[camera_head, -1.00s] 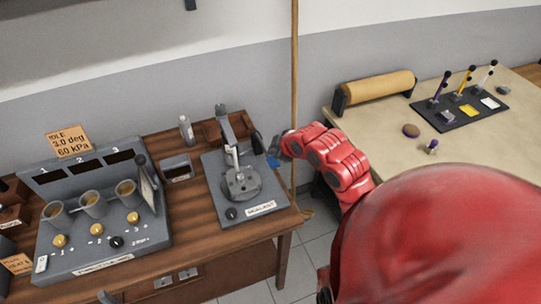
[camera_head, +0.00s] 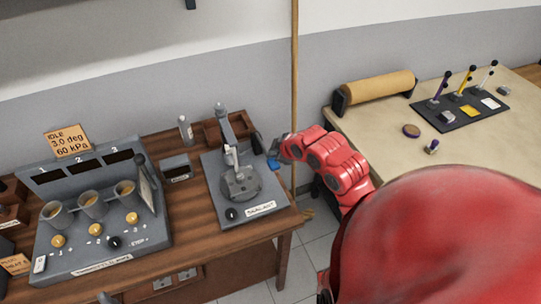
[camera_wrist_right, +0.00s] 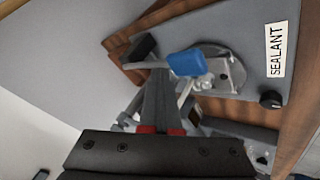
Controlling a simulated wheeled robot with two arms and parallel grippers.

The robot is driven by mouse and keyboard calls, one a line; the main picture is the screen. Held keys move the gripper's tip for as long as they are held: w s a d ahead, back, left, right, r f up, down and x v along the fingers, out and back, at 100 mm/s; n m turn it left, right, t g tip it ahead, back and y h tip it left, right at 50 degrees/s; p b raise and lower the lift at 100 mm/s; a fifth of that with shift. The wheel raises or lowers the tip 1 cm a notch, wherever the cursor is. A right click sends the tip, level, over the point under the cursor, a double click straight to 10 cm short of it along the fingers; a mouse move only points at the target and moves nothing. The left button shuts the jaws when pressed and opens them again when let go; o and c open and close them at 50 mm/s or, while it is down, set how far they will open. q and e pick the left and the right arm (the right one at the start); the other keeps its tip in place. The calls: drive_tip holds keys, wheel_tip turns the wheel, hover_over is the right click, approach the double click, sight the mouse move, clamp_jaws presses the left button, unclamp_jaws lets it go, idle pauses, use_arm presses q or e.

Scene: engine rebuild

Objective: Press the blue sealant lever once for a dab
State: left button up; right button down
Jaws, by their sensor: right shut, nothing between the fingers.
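The sealant station (camera_head: 213,205) is a grey plate with a round fixture and an upright press arm on the wooden bench's right end; a SEALANT label (camera_head: 261,209) is on its front. Its blue lever tip (camera_head: 273,165) sticks out at the plate's right side. In the right wrist view the blue lever tip (camera_wrist_right: 187,62) lies just beyond and right of my fingers. My right gripper (camera_head: 277,151) is shut and empty, close above the blue tip; contact cannot be told. It also shows in the wrist view (camera_wrist_right: 158,78). My left gripper is not in view.
A grey console (camera_head: 75,259) with three cups stands left on the bench. A bottle (camera_head: 186,131) and small grey box (camera_head: 177,168) stand between. A wooden pole (camera_head: 294,90) rises behind my gripper. A beige table (camera_head: 385,140) with a roll and black tray is at right.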

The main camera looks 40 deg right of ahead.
drive_tip(key=shift+s+f+b, duration=0.1)
drive_tip(key=shift+f+b, duration=0.3)
drive_tip(key=shift+f, duration=0.35)
idle(0.8)
drive_tip(key=shift+r, duration=0.1)
drive_tip(key=shift+r+p, duration=0.85)
drive_tip(key=shift+r, duration=0.9)
drive_tip(key=shift+w, duration=0.2)
wheel_tip(320, 180, up, 5)
drive_tip(key=shift+w+d+p, duration=0.1)
drive_tip(key=shift+w+p, duration=0.05)
drive_tip(key=shift+p, duration=0.9)
